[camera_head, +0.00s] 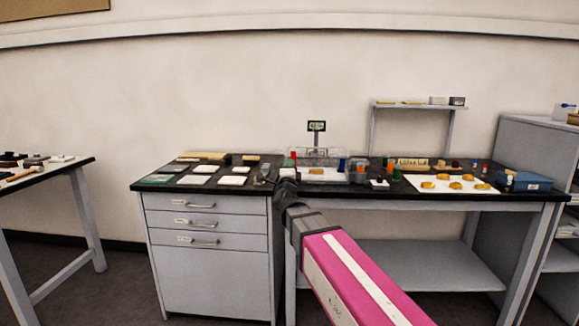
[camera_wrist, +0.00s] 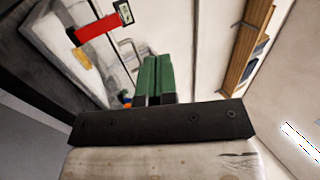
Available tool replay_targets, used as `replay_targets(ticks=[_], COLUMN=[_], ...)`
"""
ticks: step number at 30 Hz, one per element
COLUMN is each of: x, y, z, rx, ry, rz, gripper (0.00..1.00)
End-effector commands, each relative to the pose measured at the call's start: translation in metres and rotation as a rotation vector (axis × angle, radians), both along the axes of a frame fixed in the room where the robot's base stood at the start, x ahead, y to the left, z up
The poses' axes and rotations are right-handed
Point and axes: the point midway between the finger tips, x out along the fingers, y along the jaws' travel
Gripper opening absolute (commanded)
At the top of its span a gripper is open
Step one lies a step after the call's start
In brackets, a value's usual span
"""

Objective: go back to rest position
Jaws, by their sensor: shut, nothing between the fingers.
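My gripper (camera_head: 286,180) is at the end of my pink and dark arm, in front of the black-topped bench (camera_head: 205,186), near its middle. In the wrist view its two green fingers (camera_wrist: 154,75) lie side by side, shut, with nothing seen between them. My arm hides part of the bench front.
A scale with a small display (camera_head: 317,126) stands at the back of the bench. Yellow pieces lie on a white sheet (camera_head: 411,184) beside a blue box (camera_head: 525,181). A small raised shelf (camera_head: 419,107) stands behind. Another table (camera_head: 42,174) is at left; floor between is clear.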

Motion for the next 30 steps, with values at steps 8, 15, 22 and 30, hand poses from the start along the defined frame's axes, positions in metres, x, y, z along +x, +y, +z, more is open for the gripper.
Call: replay_targets(ticks=[8, 15, 22, 30], x=[0.005, 0.008, -0.023, -0.111], y=[-0.005, -0.026, -0.072, -0.150], z=[-0.025, -0.120, -0.241, -0.365], rx=[-0.106, -0.470, -0.882, -1.290], ry=[0.080, 0.365, 0.720, 1.160], rz=[0.020, 0.104, 0.250, 0.530], gripper=[0.00, 0.00, 0.00, 0.00])
